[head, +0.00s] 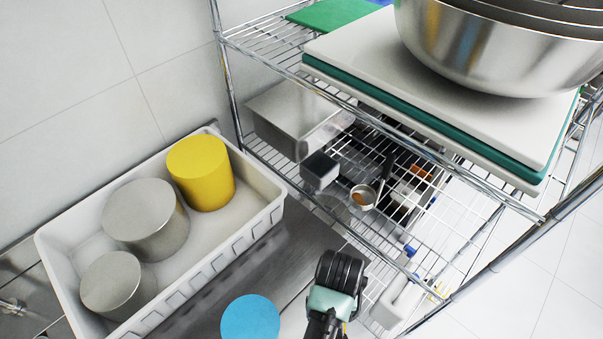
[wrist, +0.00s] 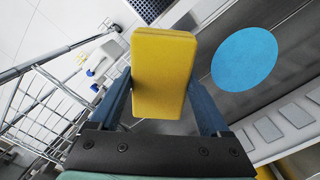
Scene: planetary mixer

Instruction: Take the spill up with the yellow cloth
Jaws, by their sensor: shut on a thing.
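My gripper (wrist: 160,82) is shut on a yellow block-shaped thing with rounded edges, which I take for the folded yellow cloth (wrist: 163,72). The cloth sits between the two blue fingers and sticks out past their tips. A flat, round blue patch, which looks like the spill (wrist: 245,58), lies on the dark steel surface to the right of the cloth, apart from it in the picture. The spill also shows in the head view (head: 250,318) at the bottom edge, partly cut off. The cloth cannot be made out in the head view.
A white tub (head: 225,252) holds a yellow cylinder (head: 201,173) and two grey cylinders. A wire rack (head: 440,155) stands at the right, with cutting boards (head: 350,50) and a steel bowl (head: 480,60) on top. Bare steel surface (head: 275,262) lies between tub and rack.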

